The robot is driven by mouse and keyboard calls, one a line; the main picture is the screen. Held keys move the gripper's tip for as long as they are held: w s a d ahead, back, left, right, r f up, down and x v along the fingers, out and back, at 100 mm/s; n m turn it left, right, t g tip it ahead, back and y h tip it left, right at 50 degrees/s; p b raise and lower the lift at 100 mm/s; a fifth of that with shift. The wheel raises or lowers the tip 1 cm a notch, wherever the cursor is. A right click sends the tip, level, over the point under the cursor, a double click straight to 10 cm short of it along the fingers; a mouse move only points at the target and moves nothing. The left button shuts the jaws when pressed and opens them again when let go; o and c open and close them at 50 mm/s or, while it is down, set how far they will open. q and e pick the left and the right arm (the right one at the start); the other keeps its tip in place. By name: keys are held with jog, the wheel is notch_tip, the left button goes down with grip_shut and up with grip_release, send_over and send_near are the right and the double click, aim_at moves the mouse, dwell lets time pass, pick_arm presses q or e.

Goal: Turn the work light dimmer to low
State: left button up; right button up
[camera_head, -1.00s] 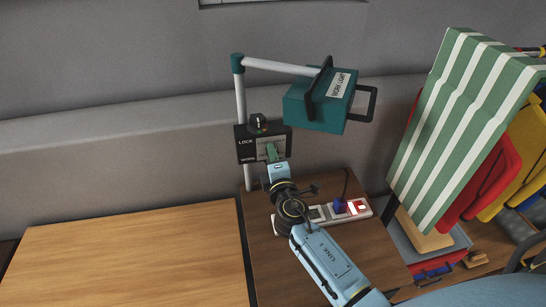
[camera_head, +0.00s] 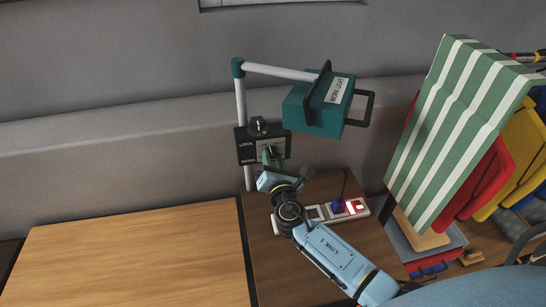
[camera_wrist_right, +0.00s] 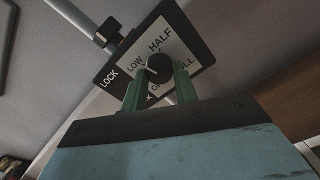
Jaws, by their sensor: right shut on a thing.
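The work light (camera_head: 318,105) is a teal box with black handles on a white pole arm. The dimmer box (camera_head: 245,150) is a dark panel on the pole with a white label plate. In the right wrist view, the round black dimmer knob (camera_wrist_right: 159,68) sits among the words LOW, HALF and OFF and a partly covered word at right. A pale line on the knob points roughly toward LOW; its exact setting is hard to read. My right gripper (camera_wrist_right: 160,82) is shut on the knob with its green fingers. In the head view, the gripper (camera_head: 273,158) hides the knob. My left gripper is out of view.
A white power strip (camera_head: 355,208) with a lit red switch lies on the brown table (camera_head: 265,265) below. A lighter wooden tabletop (camera_head: 130,255) at left is clear.

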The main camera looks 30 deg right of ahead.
jog(key=n+p, duration=0.2)
jog(key=n, duration=0.3)
jog(key=shift+s+n, duration=0.1)
jog(key=shift+n, duration=0.2)
jog(key=shift+f, duration=0.1)
dwell(0.3)
jog(key=o, duration=1)
jog(key=shift+d, duration=0.1)
jog(key=b+v, duration=0.1)
jog(key=v, duration=1.2)
jog(key=shift+s, duration=0.15)
